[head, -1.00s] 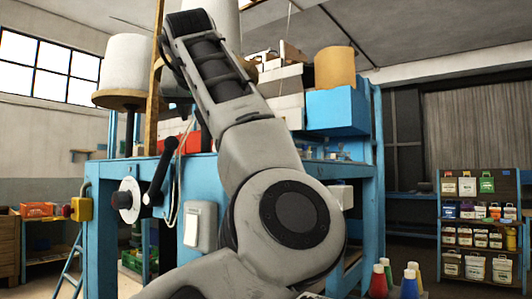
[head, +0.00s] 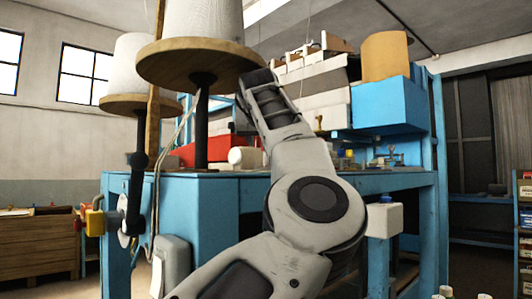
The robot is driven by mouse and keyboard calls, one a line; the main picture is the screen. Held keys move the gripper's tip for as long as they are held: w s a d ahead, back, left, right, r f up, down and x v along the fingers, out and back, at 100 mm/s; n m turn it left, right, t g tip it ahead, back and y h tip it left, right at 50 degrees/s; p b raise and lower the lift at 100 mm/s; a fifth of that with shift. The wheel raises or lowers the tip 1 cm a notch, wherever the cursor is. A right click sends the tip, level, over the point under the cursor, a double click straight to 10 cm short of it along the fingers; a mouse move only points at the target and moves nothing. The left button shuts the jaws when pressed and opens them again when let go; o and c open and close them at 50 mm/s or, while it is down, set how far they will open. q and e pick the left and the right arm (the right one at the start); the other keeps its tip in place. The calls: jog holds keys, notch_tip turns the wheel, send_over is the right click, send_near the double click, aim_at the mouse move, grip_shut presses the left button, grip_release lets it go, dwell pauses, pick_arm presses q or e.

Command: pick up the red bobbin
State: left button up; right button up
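I cannot make out the red bobbin in the head view now. Only pale tips of cones (head: 445,291) show at the bottom edge, right of centre. One of my grey arms rises from the bottom edge, bends at a round dark joint and reaches up in front of the blue workbench (head: 200,212). Its far end is by the large wooden disc, and no gripper fingers show there. My other arm is out of view.
Large white thread cones (head: 190,20) stand on wooden discs (head: 195,64) on posts at the left. A red box (head: 205,150), a white roll (head: 244,157) and a blue bin (head: 393,104) are on the bench. Floor shows at the lower right.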

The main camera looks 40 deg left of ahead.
pick_arm(q)
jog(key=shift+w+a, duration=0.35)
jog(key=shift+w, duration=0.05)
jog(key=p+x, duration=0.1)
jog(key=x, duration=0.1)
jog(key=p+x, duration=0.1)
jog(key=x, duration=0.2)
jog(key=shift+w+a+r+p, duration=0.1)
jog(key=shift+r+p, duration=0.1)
jog(key=shift+p, duration=0.2)
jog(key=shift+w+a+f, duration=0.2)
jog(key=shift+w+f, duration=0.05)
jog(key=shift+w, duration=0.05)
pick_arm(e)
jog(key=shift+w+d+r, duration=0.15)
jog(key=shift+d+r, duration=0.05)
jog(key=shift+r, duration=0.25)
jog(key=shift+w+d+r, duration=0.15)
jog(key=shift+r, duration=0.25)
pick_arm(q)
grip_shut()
